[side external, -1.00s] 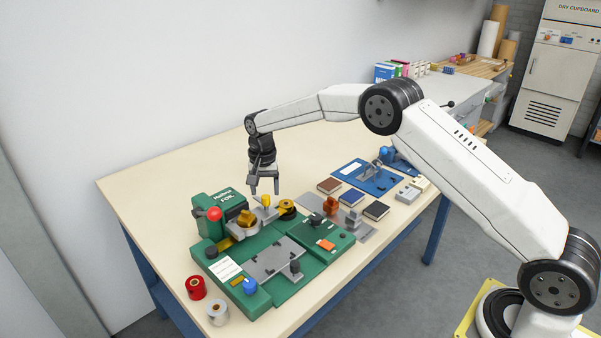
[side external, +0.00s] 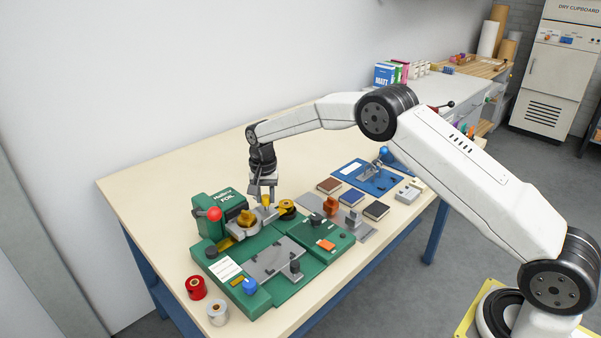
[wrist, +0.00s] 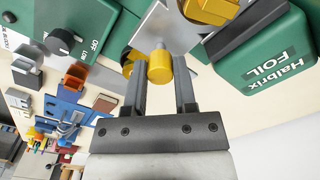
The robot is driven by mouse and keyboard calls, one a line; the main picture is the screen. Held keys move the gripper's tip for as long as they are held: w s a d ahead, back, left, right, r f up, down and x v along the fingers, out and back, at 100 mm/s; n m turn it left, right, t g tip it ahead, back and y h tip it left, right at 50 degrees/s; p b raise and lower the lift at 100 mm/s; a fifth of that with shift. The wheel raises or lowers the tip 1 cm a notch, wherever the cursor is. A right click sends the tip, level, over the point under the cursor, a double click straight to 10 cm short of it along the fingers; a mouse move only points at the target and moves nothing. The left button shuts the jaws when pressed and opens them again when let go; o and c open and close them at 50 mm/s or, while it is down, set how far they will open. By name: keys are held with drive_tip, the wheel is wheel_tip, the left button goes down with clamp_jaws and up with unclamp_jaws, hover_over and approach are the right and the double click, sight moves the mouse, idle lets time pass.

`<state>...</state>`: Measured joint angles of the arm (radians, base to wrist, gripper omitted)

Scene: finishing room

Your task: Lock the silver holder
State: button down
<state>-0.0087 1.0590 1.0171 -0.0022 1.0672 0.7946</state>
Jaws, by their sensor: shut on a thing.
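The silver holder (side external: 260,217) is a metal plate on the green foil machine (side external: 222,204); it also shows in the wrist view (wrist: 166,24). A yellow cylindrical knob (wrist: 159,66) stands at its edge, with its round end toward the wrist camera. My gripper (side external: 264,197) is down at this knob, pointing downward. In the wrist view, its two fingers (wrist: 158,75) stand on either side of the knob, shut on it. The fingers partly hide the knob in the side view.
A brass piece (side external: 247,218) and a brass roll (side external: 287,206) sit close beside the holder. A red ball handle (side external: 215,214) stands to the left. A green control box (side external: 330,236) is at the right. The table behind the machine is clear.

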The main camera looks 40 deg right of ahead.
drive_tip(key=shift+n, duration=0.4)
drive_tip(key=n, duration=0.8)
drive_tip(key=shift+r+n, duration=0.1)
drive_tip(key=shift+n, duration=0.3)
drive_tip(key=n, duration=0.4)
drive_tip(key=shift+d, duration=0.1)
drive_tip(key=n, duration=0.4)
drive_tip(key=shift+w, duration=0.1)
drive_tip(key=shift+n, duration=0.3)
drive_tip(key=shift+c, duration=2)
unclamp_jaws()
